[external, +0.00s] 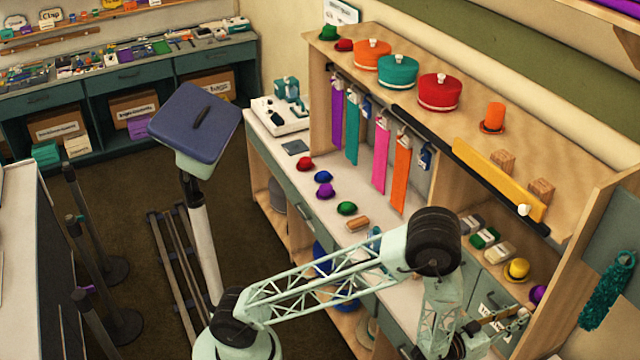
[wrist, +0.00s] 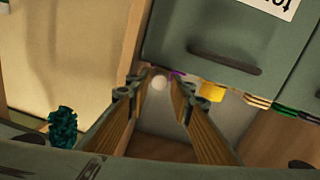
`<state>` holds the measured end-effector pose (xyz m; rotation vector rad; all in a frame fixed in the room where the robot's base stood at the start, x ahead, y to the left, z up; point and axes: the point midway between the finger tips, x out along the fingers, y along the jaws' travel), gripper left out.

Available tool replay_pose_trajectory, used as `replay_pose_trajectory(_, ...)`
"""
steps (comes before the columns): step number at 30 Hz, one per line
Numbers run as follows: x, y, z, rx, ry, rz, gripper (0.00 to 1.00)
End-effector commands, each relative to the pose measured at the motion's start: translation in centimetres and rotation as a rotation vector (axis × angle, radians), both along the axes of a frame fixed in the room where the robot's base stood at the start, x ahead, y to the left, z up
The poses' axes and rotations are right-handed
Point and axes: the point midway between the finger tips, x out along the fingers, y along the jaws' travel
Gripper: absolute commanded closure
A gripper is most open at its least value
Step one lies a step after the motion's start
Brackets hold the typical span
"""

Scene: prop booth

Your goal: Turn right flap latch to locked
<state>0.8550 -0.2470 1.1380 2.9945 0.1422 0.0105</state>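My gripper (wrist: 160,90) is open in the wrist view, its two fingers apart. A small pale round knob (wrist: 159,82) shows between the fingertips; whether it is the right flap latch, and how it is turned, I cannot tell. I cannot tell whether the fingers touch it. A grey-green panel (wrist: 195,30) with a dark bar handle (wrist: 225,61) and a partly cut-off white label is just beyond the fingertips. In the external view my gripper (external: 502,326) is at the lower right, in front of the cabinet, and the latch cannot be made out there.
A yellow hat (external: 517,268) and a purple item (external: 538,292) sit on the counter above. A teal tinsel bunch (external: 608,288) hangs at the right side panel and shows in the wrist view (wrist: 62,130). Hats (external: 440,92) stand on the top shelf.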

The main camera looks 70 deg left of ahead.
Motion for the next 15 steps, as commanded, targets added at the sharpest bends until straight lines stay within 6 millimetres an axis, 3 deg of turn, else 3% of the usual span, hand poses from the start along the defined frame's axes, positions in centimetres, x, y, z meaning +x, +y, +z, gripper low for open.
replay_pose_trajectory(9,0.09,0.02,-0.01,0.0,0.0,0.0,0.8)
replay_pose_trajectory(15,0.08,0.03,0.0,0.0,0.0,0.0,0.96)
